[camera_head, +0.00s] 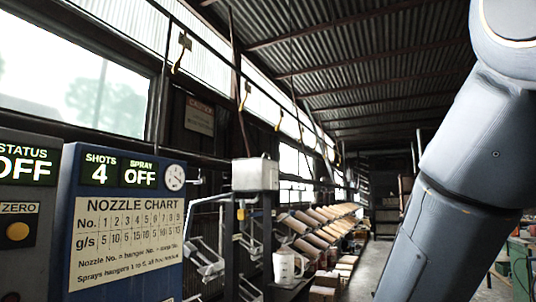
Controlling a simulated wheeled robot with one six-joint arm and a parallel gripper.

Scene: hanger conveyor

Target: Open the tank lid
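A grey metal box (255,174) stands on a dark post near the middle of the view. It may be the tank, with a small knob on its top, but I cannot tell the lid from the body at this size. Its top looks closed. My arm crosses the right side of the view from top to bottom. My gripper is outside the frame, so its state and its distance from the box do not show.
A blue panel (123,276) with a nozzle chart reads shots 4, spray OFF. A dark panel (22,262) reads status OFF, with a yellow button (17,231). A white jug (286,266) stands below the box. Hooks (181,52) hang above. Shelves (325,225) line the aisle.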

